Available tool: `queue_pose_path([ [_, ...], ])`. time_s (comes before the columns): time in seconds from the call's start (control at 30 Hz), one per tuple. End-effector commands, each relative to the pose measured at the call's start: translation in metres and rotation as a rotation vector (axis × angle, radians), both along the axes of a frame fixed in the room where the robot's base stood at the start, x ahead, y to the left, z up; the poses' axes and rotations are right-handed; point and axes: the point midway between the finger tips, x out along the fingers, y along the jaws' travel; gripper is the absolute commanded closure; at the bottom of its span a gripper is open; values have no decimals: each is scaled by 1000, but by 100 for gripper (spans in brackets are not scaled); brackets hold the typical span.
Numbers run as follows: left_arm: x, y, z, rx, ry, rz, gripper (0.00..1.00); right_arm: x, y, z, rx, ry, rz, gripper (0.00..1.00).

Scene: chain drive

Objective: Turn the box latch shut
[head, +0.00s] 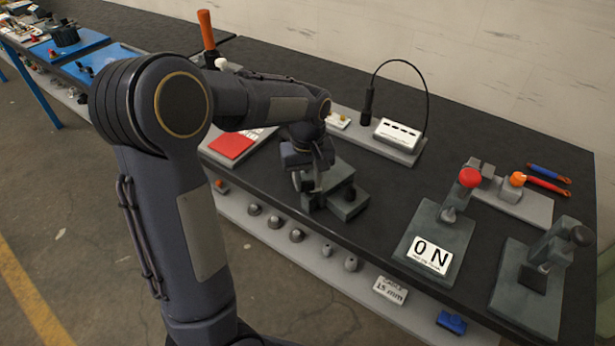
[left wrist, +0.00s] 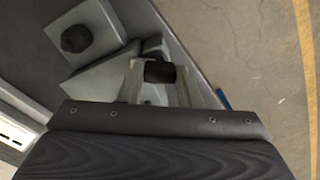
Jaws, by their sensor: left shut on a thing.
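A grey fixture (head: 345,208) with a dark knob (head: 349,193) stands near the front edge of the black bench in the head view. I take it for the latch's box. In the left wrist view its grey block (left wrist: 100,28) and dark knob (left wrist: 76,38) are at the upper left. My left gripper (head: 314,188) points down at the left side of this fixture. In the left wrist view its fingers (left wrist: 160,82) are shut on a short black grip (left wrist: 160,71), apparently the latch handle. The latch's angle is largely hidden. My right gripper is not in view.
A red-topped panel (head: 232,145) lies left of the fixture. A white socket box (head: 397,134) with a black cable stands behind. Bare bench lies between.

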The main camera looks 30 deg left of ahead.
Motion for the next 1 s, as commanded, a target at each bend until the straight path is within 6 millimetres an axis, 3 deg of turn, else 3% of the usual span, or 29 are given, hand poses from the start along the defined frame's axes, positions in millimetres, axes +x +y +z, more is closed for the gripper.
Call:
queue_pose_path([
  [0.5,0,-2,2,-1,-3,398,92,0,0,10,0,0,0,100],
  [1.0,-1,-2,1,0,-3,514,92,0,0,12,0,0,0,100],
])
